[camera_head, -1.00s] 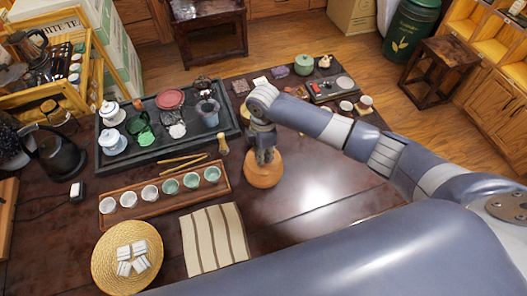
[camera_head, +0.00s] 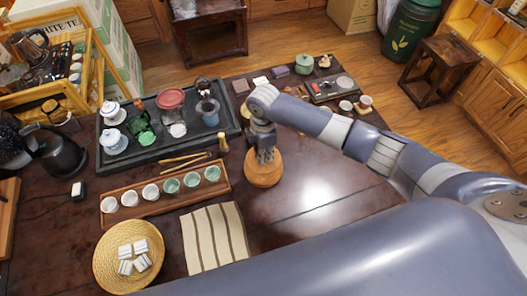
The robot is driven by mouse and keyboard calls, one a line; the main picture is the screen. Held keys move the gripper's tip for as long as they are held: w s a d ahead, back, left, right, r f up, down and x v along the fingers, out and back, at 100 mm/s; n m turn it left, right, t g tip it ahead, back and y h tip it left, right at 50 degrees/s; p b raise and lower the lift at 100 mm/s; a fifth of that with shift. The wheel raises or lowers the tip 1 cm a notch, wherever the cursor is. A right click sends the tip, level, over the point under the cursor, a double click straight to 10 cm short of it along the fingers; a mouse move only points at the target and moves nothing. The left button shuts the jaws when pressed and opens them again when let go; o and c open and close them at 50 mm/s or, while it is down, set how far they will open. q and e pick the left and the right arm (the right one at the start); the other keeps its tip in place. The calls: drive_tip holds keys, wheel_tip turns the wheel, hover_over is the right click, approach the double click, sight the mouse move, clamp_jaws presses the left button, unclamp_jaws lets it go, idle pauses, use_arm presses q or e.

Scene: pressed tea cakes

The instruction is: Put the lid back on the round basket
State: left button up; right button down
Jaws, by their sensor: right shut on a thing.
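The round basket (camera_head: 104,264) is a shallow woven straw one at the lower left of the table. It is uncovered and holds several white wrapped pieces (camera_head: 126,266). My right gripper (camera_head: 265,157) points down near the middle of the table and is shut on a round orange-brown lid (camera_head: 262,175). The gripper hides the middle of the lid. I cannot tell whether the lid touches the table or hangs just above it. The lid is apart from the basket, up and to its right. My left gripper is not in view.
A striped cloth (camera_head: 214,238) lies between basket and lid. A wooden tray (camera_head: 146,208) with several small cups is behind the basket. A dark tea tray (camera_head: 205,143) with teaware stands farther back. A black kettle (camera_head: 58,155) is at the left. The table right of the lid is clear.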

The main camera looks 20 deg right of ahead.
drive_tip(key=shift+p, duration=0.3)
idle(0.5)
drive_tip(key=shift+f, duration=0.15)
idle(0.9)
drive_tip(key=shift+p, duration=0.45)
idle(0.5)
drive_tip(key=c, duration=1)
unclamp_jaws()
